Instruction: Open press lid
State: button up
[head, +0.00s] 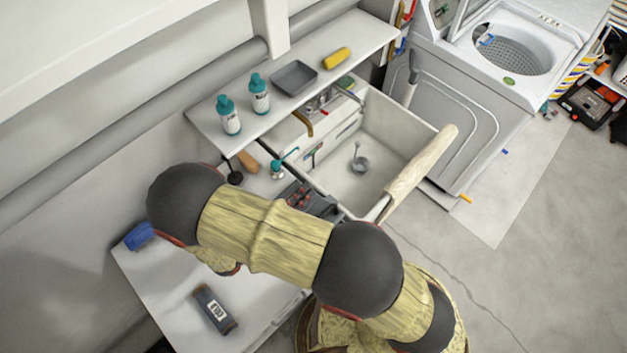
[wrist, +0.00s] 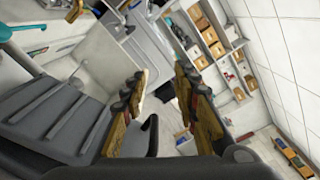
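In the wrist view, a large dark grey ribbed body (wrist: 50,112) fills the lower left, close beside my gripper; it looks like the press, but I cannot tell its lid from its base. A black curved bar (wrist: 151,137) stands between my fingers; I cannot tell whether it belongs to the press. My gripper (wrist: 160,82) has its two fingers apart, with a clear gap and nothing visibly clamped. In the head view, my arm covers the gripper and much of the counter. A dark grey item with red parts (head: 300,196) shows partly behind the arm, not clearly identifiable.
A white sink (head: 415,128) lies right of the counter (head: 262,297). A shelf (head: 205,113) above holds teal bottles (head: 259,95), a grey tray (head: 294,78) and a yellow sponge (head: 337,58). A dark labelled container (head: 214,309) and blue brush (head: 138,236) lie on the counter.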

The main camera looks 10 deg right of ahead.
jog(key=x, duration=0.5)
jog(key=shift+w+d, duration=0.15)
jog(key=shift+d, duration=0.1)
jog(key=shift+c, duration=1.4)
grip_shut()
jog(key=shift+c, duration=2.2)
grip_release()
jog(key=o, duration=0.7)
jog(key=v, duration=1.2)
